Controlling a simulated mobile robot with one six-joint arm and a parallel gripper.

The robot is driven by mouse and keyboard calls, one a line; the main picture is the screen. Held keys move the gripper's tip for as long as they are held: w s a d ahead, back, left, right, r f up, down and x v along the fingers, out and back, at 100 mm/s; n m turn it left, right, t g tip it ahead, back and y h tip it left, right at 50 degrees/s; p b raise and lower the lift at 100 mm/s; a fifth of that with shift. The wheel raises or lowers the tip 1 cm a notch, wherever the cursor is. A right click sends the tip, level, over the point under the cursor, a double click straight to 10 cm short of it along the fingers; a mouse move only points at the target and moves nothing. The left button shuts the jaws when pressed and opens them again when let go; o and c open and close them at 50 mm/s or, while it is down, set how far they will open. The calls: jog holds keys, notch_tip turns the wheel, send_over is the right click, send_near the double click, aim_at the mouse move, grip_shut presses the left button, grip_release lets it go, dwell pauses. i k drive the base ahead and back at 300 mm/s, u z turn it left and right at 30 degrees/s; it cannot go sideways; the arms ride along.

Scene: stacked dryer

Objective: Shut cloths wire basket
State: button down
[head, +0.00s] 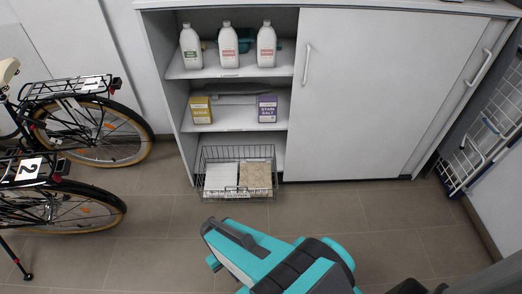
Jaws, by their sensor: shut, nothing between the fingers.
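The cloths wire basket (237,195) is in the lowest bay of the open left part of the white cabinet. Its dark wire front stands out past the cabinet's front, over the floor, so it is partly pulled out. A small label sits on its front. White folded cloths (220,176) lie in its left half and beige cloths (255,174) in its right half. The back of the basket is in the shade of the bay.
White bottles (228,45) stand on the top shelf. A yellow box (201,110) and a purple box (267,109) stand below. A sliding door (370,95) covers the right part. Bicycles (75,125) stand at left, a folded rack (480,140) at right. Tiled floor before the cabinet is clear.

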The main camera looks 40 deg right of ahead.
aim_at(237, 195)
jog(key=z, duration=0.05)
jog(key=i, duration=1)
jog(key=u, duration=0.1)
